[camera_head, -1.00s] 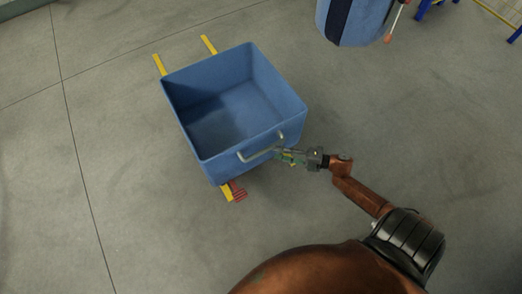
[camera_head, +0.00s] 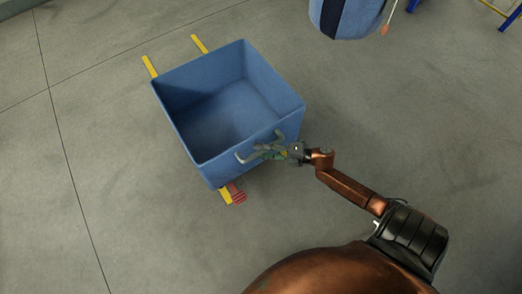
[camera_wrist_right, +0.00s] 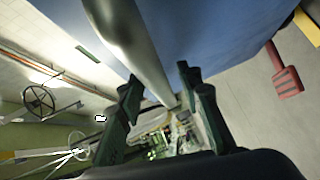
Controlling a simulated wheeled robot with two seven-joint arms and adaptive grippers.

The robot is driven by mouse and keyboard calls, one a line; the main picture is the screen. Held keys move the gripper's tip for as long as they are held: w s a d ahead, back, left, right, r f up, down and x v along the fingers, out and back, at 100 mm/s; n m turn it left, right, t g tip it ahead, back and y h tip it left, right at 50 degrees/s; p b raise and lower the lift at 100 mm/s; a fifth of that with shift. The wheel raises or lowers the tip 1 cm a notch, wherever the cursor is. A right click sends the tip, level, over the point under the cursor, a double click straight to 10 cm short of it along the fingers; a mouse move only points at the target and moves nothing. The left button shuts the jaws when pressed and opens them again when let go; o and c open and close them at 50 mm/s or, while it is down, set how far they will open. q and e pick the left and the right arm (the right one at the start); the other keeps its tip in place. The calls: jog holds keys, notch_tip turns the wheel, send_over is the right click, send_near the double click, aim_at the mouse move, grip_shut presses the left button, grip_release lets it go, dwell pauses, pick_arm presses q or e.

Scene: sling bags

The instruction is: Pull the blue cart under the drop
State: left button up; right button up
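The blue cart (camera_head: 232,110) is an empty, open-topped box on the grey floor, left of centre in the head view. A grey metal handle (camera_head: 244,157) sticks out from its near side; the handle crosses the right wrist view (camera_wrist_right: 138,48). My right gripper (camera_head: 268,152) is at the middle of the handle. Its fingers stand apart, with the bar running between or just beyond their tips; I cannot tell whether they touch it. A blue bag with a dark stripe (camera_head: 349,18) shows at the top right, cut off by the frame edge. My left gripper is out of view.
A red pedal (camera_head: 236,193) sits low at the cart's near corner, beside a yellow bar (camera_head: 226,196). Two more yellow bars (camera_head: 150,66) show at the far side. Blue legs (camera_head: 509,18) stand at the top right. The floor between cart and bag is clear.

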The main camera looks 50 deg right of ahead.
grip_shut()
dwell(0.5)
jog(key=shift+s+a+p, duration=0.1)
jog(key=shift+s+p, duration=0.3)
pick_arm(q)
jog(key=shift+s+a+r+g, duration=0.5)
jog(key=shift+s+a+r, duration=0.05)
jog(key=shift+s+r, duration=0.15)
pick_arm(e)
jog(key=shift+s, duration=0.3)
jog(key=shift+o, duration=0.2)
grip_release()
jog(key=v, duration=1.2)
